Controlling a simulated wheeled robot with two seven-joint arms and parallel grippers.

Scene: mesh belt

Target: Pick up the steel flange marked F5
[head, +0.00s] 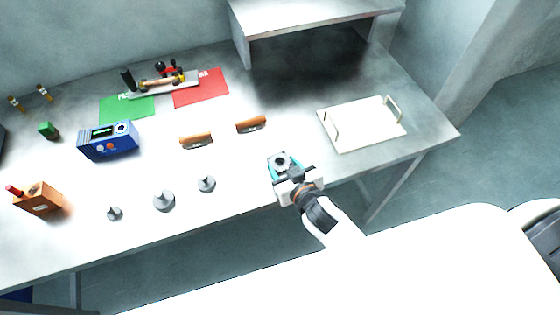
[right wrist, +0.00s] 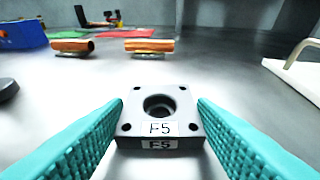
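The steel flange marked F5 (right wrist: 160,112) is a grey square block with a round centre hole, corner holes and white F5 labels on its top and front. It also shows in the head view (head: 282,160), near the table's front edge. My right gripper (right wrist: 160,105) has its teal fingers along the left and right sides of the flange, and they appear to touch it. It also shows in the head view (head: 283,165). I cannot tell whether the flange rests on the table or is just above it. My left gripper is not in view.
A white tray with handles (head: 362,126) is to the right. Two orange-brown handled pieces (head: 251,124) (head: 196,141) lie behind and left. Several grey knobbed pieces (head: 164,200) stand left. A blue device (head: 108,141), green mat (head: 127,107) and red mat (head: 201,88) are farther off.

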